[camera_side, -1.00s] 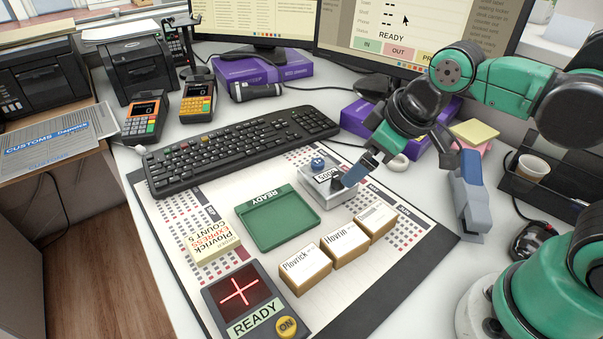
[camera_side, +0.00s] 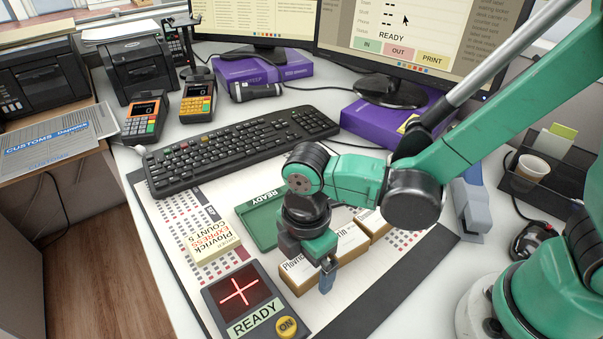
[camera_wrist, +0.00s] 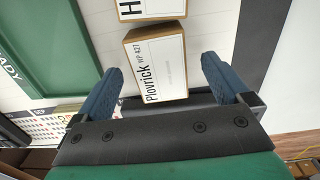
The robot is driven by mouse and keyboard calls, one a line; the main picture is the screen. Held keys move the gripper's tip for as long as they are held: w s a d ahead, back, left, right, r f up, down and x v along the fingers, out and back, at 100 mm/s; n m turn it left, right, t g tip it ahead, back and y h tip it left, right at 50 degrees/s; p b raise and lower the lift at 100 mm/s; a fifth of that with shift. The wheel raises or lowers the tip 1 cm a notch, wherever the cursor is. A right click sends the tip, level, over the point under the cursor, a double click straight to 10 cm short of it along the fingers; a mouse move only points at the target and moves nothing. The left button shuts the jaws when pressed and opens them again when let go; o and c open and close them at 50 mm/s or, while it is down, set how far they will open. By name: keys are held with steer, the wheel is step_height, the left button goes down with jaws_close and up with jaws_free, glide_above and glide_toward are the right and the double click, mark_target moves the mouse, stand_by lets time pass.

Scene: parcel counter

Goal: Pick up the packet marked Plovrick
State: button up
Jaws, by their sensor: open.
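The packet marked Plovrick (camera_side: 292,281), a small brown box with a white label, stands at the front of a row of boxes in the side view. My arm hides part of it there. In the wrist view the Plovrick packet (camera_wrist: 152,68) lies between and a little beyond my blue fingers, its label readable. My gripper (camera_side: 309,268) hangs low over the packet, open, with one blue finger showing at its right side. In the wrist view my gripper (camera_wrist: 161,66) holds nothing; I cannot tell whether a finger touches the box.
The Hovrin box (camera_side: 352,241) stands close behind, with another box (camera_side: 370,218) beyond it. A green READY tray (camera_side: 259,232) is behind left. A pale yellow Plovrick note block (camera_side: 213,243) and a red-cross READY device (camera_side: 240,296) lie left. Black mat edge (camera_side: 400,283) is clear.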

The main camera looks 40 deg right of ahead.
steer(key=shift+f, duration=0.7)
steer(key=c, duration=1.4)
steer(key=shift+c, duration=0.2)
steer(key=shift+r, duration=0.2)
